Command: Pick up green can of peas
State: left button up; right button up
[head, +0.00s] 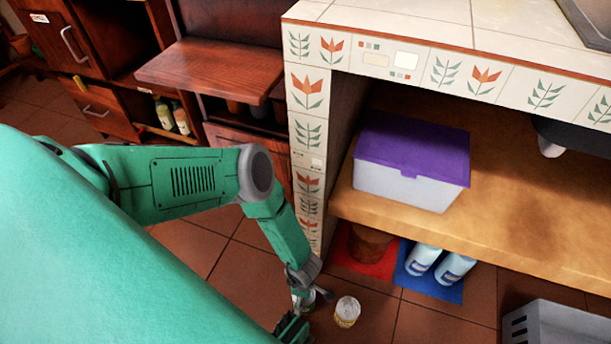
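My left gripper (308,308) is low over the floor at the bottom of the head view, at the end of the green arm that comes in from the left. A small can-like thing with some green and white (305,299) shows partly beside its dark fingers. The gripper hides most of it, and I cannot tell whether the fingers touch it. Another can with a pale top and a yellowish label (347,312) stands upright on the floor just right of the gripper, apart from it. My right gripper is not in view.
A tiled counter (308,130) with a wooden shelf (500,225) stands at the right. A purple-lidded box (410,175) sits on the shelf. Below are blue-labelled bottles (425,262), a red mat (350,262) and a grey crate (560,328). Wooden cabinets (215,65) stand behind.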

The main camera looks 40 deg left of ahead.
pick_arm(q)
jog(key=shift+a+f, duration=0.2)
jog(key=shift+f, duration=0.2)
notch_tip(320, 180, down, 5)
jog(key=b, duration=0.3)
jog(key=shift+a+r+b, duration=0.15)
jog(key=shift+r+b, duration=0.05)
jog(key=shift+b, duration=0.1)
jog(key=shift+f, duration=0.2)
jog(key=shift+d, duration=0.2)
jog(key=shift+r, duration=0.15)
jog(key=shift+a, duration=0.25)
jog(key=c, duration=1.7)
jog(key=shift+w, duration=0.1)
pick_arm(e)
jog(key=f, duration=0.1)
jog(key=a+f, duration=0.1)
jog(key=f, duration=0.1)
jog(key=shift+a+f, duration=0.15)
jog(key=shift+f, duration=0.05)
